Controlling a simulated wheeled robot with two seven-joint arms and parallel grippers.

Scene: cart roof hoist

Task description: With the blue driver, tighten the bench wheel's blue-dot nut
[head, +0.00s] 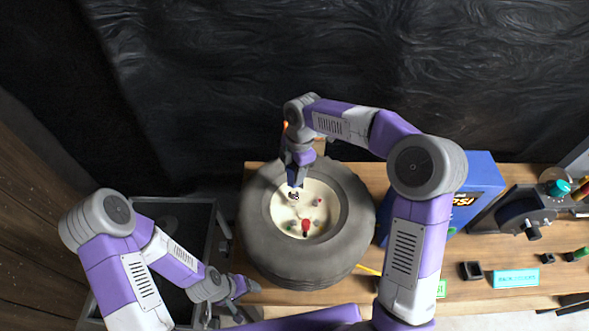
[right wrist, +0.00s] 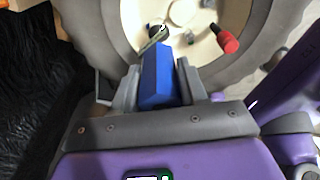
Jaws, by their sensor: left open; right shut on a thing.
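The bench wheel, a grey tire with a cream hub (head: 283,208), lies flat on the wooden bench. My right gripper (head: 298,168) is above the hub's far side and shut on the blue driver (right wrist: 157,78). The driver points down at the hub, its tip by a metal nut or stud (right wrist: 155,36); I cannot tell whether they touch. Several small nuts and a red-capped piece (head: 306,226) are on the hub; the red piece also shows in the right wrist view (right wrist: 228,42).
A blue box (head: 481,172) stands right of the wheel. Further right are a dark machine or stand (head: 520,212), a small black square holder (head: 470,270) and a teal label (head: 516,279). A dark open bin (head: 205,235) is left of the bench. A black curtain hangs behind.

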